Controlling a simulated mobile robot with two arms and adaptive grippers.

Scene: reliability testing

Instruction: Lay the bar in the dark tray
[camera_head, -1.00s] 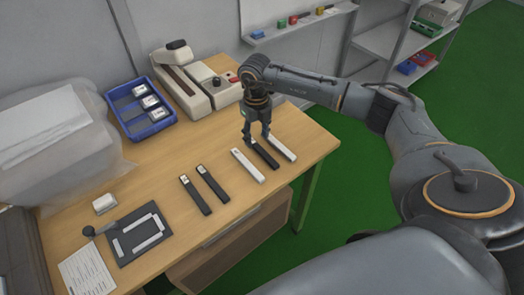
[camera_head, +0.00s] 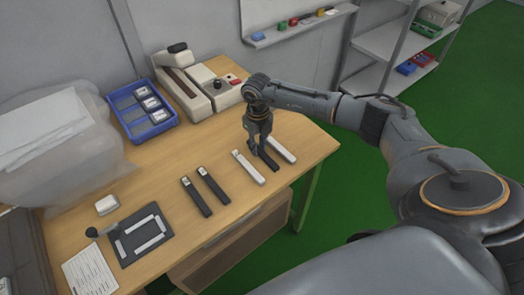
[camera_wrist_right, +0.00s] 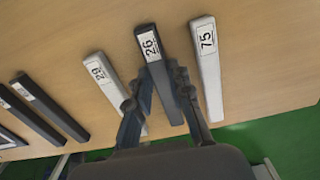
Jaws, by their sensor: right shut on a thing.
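My right gripper (camera_head: 260,150) is over the right part of the wooden table, its fingers pointing down and shut on a dark bar (camera_head: 269,161) labelled 26. In the right wrist view the fingers (camera_wrist_right: 155,95) straddle this dark bar (camera_wrist_right: 152,45), which shows no clear gap to the table. A dark, flat tray-like plate (camera_head: 122,253) with pale strips in a rectangle lies at the table's front left, well away from the gripper. My left gripper is not in view.
White bars lie on both sides of the held bar: one labelled 29 (camera_wrist_right: 96,70) and one labelled 75 (camera_wrist_right: 206,60). Two more dark bars (camera_head: 196,197) lie further left. A blue crate (camera_head: 150,131) and a beige device (camera_head: 183,88) stand at the back.

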